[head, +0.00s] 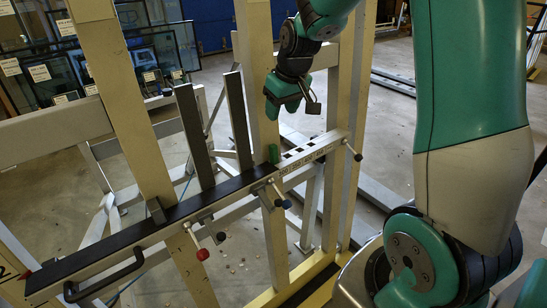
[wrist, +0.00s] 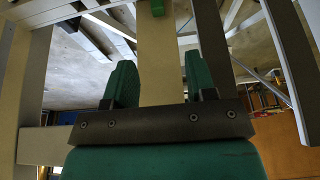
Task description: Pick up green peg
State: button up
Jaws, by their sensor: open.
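The green peg (head: 273,153) stands small and upright on the black-topped rail (head: 225,188), by the end of the black strip, in the head view. In the wrist view the green peg (wrist: 157,7) shows at the top edge, partly cut off, between and beyond the fingers. My gripper (head: 283,108) is above the rail and the peg, apart from both. In the wrist view its two green fingers (wrist: 160,80) are spread with nothing held between them; a cream post shows in the gap.
Cream uprights (head: 118,90) stand behind the rail. Two dark grey posts (head: 238,120) rise left of the peg. Clamp handles with a red knob (head: 202,254) and dark knobs stick out in front. Framed glass panes (head: 155,55) stand at the back left.

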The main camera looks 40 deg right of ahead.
send_near(274, 146)
jog(key=x, duration=0.5)
jog(key=shift+w+a+p, duration=0.1)
jog(key=shift+w+p, duration=0.2)
jog(key=shift+w, duration=0.05)
jog(key=x, duration=0.2)
jog(key=p+x, duration=0.1)
jog(key=x, duration=0.1)
jog(key=shift+s+d+f, duration=0.15)
jog(key=shift+s+d, duration=0.05)
jog(key=shift+s, duration=0.1)
jog(key=shift+w+f, duration=0.2)
jog(key=shift+f, duration=0.3)
grip_shut()
